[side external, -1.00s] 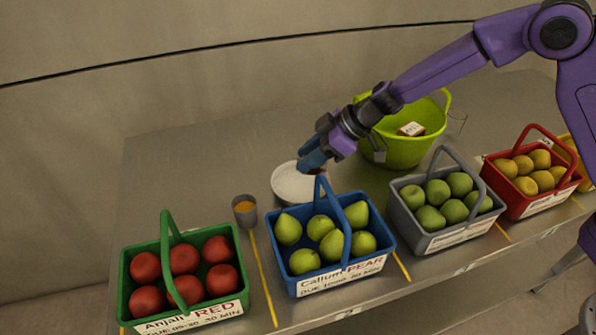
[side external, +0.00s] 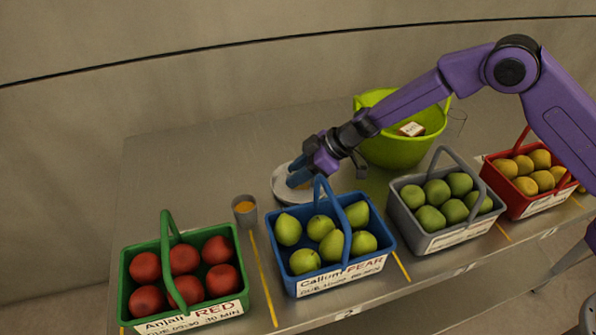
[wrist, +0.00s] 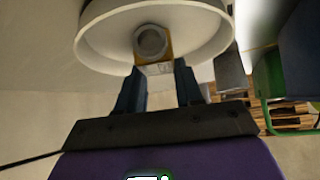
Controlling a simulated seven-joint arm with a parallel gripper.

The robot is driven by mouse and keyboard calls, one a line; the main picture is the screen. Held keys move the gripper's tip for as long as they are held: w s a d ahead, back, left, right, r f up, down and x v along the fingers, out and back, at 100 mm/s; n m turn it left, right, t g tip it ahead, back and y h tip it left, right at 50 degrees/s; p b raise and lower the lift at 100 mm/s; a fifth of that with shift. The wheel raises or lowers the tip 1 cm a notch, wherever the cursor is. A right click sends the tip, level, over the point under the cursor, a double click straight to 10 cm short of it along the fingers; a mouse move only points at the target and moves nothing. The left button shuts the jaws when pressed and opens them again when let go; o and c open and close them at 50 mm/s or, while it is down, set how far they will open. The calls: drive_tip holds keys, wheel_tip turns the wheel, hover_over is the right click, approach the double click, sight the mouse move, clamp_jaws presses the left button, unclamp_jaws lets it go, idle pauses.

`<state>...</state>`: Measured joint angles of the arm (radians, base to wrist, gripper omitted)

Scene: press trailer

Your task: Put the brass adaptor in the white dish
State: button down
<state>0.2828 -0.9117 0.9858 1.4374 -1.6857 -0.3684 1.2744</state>
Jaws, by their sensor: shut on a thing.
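The white dish (side external: 282,193) is a shallow round dish on the steel bench, behind the blue basket. My gripper (side external: 294,181) is at the dish, fingers pointing down over its inside. In the wrist view, my gripper (wrist: 158,70) is shut on the brass adaptor (wrist: 153,65), which shows a yellowish body and a round grey end. The adaptor lies against the inside of the dish (wrist: 95,38) in that view. I cannot tell whether it touches the dish floor. In the side view the adaptor is hidden by my fingers.
The blue pear basket (side external: 340,276), its handle raised, stands close in front of the dish. A green basket (side external: 130,290) of red fruit, a grey cup (side external: 244,216), a grey basket (side external: 425,238) and a lime tub (side external: 390,152) stand around.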

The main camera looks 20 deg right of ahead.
drive_tip(key=shift+f, duration=0.1)
drive_tip(key=c, duration=0.7)
unclamp_jaws()
drive_tip(key=shift+c, duration=0.2)
drive_tip(key=shift+s+d+r, duration=0.1)
drive_tip(key=shift+d+r, duration=0.15)
drive_tip(key=shift+r, duration=0.2)
drive_tip(key=v, duration=1.1)
drive_tip(key=shift+s, duration=0.1)
